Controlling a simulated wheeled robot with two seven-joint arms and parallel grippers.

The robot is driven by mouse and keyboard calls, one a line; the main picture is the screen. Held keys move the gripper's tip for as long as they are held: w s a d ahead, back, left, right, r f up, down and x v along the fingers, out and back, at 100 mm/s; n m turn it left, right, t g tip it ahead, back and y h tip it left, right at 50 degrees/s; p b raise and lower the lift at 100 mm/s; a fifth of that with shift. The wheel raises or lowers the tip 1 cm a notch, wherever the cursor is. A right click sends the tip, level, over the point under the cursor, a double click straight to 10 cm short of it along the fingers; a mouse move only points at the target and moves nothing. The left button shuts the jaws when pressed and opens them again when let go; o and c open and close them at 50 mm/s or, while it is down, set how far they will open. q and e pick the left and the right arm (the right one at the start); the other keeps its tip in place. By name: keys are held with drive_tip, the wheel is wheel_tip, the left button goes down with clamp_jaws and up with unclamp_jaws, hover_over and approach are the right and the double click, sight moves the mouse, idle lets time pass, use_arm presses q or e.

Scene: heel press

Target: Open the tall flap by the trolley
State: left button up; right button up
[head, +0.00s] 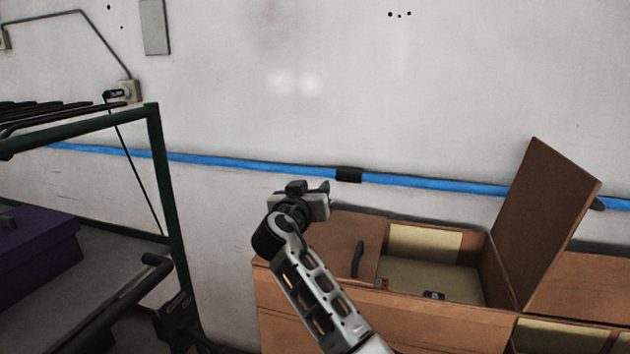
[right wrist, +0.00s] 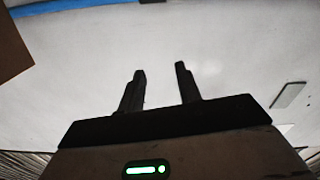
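A brown wooden chest (head: 385,318) stands low against the wall. The flap nearest the trolley (head: 160,180) is a brown lid (head: 335,238) with a dark handle (head: 358,259), lying flat and shut, partly hidden behind my right arm. Right of it is an open compartment, and a tall brown flap (head: 548,225) stands up at that compartment's right side. My right gripper (head: 324,190) is above the shut lid's back left part, apart from the handle. In the right wrist view its two fingers (right wrist: 160,72) are spread with nothing between them. My left gripper is not in view.
The dark green trolley holds a purple box (head: 38,250) at the left. A blue rail (head: 250,163) with a black clip (head: 348,175) runs along the wall behind the chest. The compartment holds a few small items (head: 433,296).

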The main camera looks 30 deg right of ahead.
drive_tip(key=shift+x, duration=0.95)
clamp_jaws()
idle(0.7)
unclamp_jaws()
